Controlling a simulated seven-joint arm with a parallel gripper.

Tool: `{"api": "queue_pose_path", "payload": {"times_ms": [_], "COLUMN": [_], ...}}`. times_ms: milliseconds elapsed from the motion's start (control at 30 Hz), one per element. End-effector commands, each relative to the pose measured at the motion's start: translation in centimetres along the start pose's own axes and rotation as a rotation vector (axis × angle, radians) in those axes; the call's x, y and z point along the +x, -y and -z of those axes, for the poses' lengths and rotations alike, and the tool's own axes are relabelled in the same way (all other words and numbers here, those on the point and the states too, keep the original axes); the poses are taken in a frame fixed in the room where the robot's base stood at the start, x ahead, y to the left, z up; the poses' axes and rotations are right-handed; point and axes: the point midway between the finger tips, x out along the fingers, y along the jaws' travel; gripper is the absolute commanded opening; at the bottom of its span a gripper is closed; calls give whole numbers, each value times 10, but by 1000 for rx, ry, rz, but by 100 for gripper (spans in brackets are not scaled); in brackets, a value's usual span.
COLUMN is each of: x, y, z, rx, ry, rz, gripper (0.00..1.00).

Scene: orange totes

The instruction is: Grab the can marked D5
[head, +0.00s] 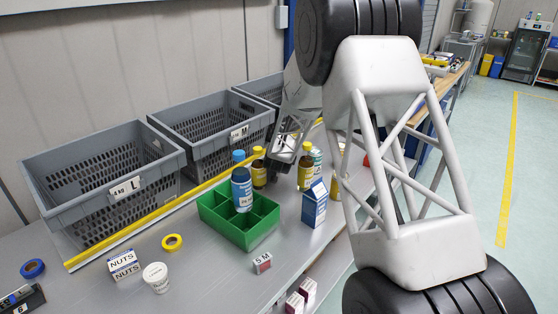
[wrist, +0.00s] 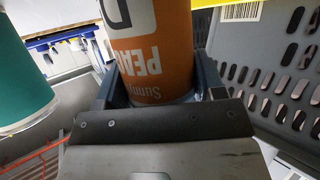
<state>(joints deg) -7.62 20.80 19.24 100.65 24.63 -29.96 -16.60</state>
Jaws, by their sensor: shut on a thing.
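An orange can (wrist: 155,50) with upside-down lettering "Sunny PEA…" and a white label showing a "D" fills the middle of the wrist view. The rest of its mark is cut off at the top edge. My gripper (wrist: 157,82) is shut on the can, with one dark finger on each side of it. I cannot make out the can in the head view.
Grey crates stand along the back, marked L (head: 110,200) and M (head: 215,140). Brown bottles (head: 305,172), a blue-white carton (head: 314,206) and a green divided tray (head: 262,237) holding a blue-capped bottle (head: 241,188) stand in front. A green cylinder (wrist: 20,70) is left in the wrist view.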

Motion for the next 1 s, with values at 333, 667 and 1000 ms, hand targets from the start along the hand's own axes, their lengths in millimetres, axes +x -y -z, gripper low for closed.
{"api": "queue_pose_path", "payload": {"times_ms": [333,667,1000], "x": [-1,-14,-39], "y": [0,0,0], "z": [4,35,95], "rx": [0,1,2], "ry": [-2,-4,-4], "rz": [0,0,0], "gripper": [24,24,24]}}
